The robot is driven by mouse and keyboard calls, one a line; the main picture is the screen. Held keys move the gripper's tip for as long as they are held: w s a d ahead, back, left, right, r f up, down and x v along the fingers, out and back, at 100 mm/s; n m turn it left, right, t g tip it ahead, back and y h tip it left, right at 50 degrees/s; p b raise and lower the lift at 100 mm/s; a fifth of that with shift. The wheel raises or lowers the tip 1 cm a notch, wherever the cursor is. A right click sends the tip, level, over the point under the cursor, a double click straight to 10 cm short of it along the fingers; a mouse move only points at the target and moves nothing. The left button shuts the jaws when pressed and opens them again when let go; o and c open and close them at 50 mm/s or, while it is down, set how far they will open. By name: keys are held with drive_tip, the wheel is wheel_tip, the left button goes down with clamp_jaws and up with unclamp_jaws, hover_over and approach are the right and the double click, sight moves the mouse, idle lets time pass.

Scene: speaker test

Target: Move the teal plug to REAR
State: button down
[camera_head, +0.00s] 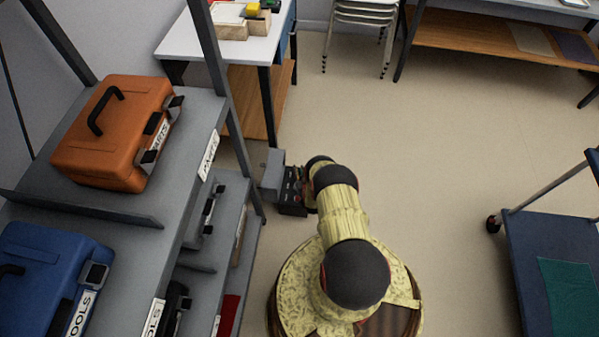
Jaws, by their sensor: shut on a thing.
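My gripper (291,191) is at the end of my arm, left of my base and close to the right side of the grey shelf unit. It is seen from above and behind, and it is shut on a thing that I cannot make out. A grey block-like part (272,170) shows at the gripper's left; I cannot tell whether it is part of the gripper or something held. I cannot see the teal plug, and no REAR label can be read in this view.
A white table (180,40) stands behind. A blue cart (530,250) with a teal mat (572,295) is at right. The middle floor is clear.

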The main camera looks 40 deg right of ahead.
drive_tip(key=shift+w+r, duration=0.1)
drive_tip(key=shift+r, duration=0.05)
drive_tip(key=shift+f, duration=0.35)
drive_tip(key=c, duration=1.6)
unclamp_jaws()
drive_tip(key=shift+c, duration=0.2)
drive_tip(key=shift+r, duration=0.2)
drive_tip(key=p+v, duration=0.4)
drive_tip(key=v, duration=0.8)
drive_tip(key=shift+p, duration=0.4)
